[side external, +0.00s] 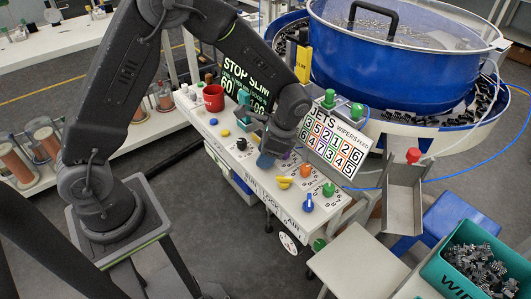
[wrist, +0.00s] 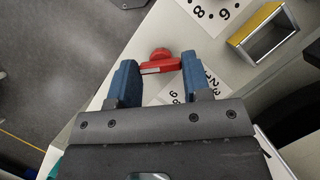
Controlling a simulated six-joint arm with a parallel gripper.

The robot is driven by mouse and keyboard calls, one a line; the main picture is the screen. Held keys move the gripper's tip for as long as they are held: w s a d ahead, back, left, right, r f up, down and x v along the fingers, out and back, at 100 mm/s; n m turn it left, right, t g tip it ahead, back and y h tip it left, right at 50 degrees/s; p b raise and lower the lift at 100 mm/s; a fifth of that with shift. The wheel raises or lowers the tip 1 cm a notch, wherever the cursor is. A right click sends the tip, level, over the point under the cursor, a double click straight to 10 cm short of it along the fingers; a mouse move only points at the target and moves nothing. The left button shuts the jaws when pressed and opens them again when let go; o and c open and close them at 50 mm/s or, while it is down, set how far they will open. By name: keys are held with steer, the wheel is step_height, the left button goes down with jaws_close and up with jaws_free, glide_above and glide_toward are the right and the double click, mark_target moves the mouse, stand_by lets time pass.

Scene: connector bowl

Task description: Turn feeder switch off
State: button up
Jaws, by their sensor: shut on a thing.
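A red rotary switch (wrist: 160,64) with a round knob end and a bar with a pale stripe shows in the wrist view. My gripper (wrist: 158,76) has its two blue fingers on either side of the red bar and is shut on it. In the side external view my gripper (side external: 266,160) points down at the white control panel (side external: 262,190), and the red switch is hidden behind it. White dial plates with black numbers lie around the switch. No label names this switch legibly, so I cannot confirm it is the feeder switch.
Near my gripper on the panel are yellow (side external: 285,182), orange (side external: 305,170), green (side external: 328,188) and blue (side external: 308,203) knobs. A red mug (side external: 213,98) stands behind. A number board (side external: 333,137) and blue bowl feeder (side external: 385,65) rise beyond. A teal bin (side external: 445,283) holds connectors.

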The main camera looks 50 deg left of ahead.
steer(key=n+h, duration=0.1)
steer(key=n, duration=0.2)
steer(key=shift+a+n+g, duration=0.1)
steer(key=shift+n+g, duration=0.3)
steer(key=n+h, duration=0.2)
steer(key=n, duration=0.2)
steer(key=shift+w+a+n, duration=0.1)
steer(key=shift+a+n, duration=0.05)
steer(key=shift+n, duration=0.15)
steer(key=n+h, duration=0.1)
steer(key=n, duration=0.3)
steer(key=shift+a+n+h, duration=0.1)
steer(key=shift+n+h, duration=0.2)
steer(key=shift+h, duration=0.1)
steer(key=shift+a+n+t+h, duration=0.1)
steer(key=shift+n+t+h, duration=0.45)
steer(key=shift+n, duration=1.55)
steer(key=o, duration=0.9)
steer(key=shift+h, duration=0.25)
steer(key=shift+r, duration=0.1)
steer(key=v, duration=1.3)
steer(key=shift+w+r, duration=0.1)
steer(key=shift+r, duration=0.2)
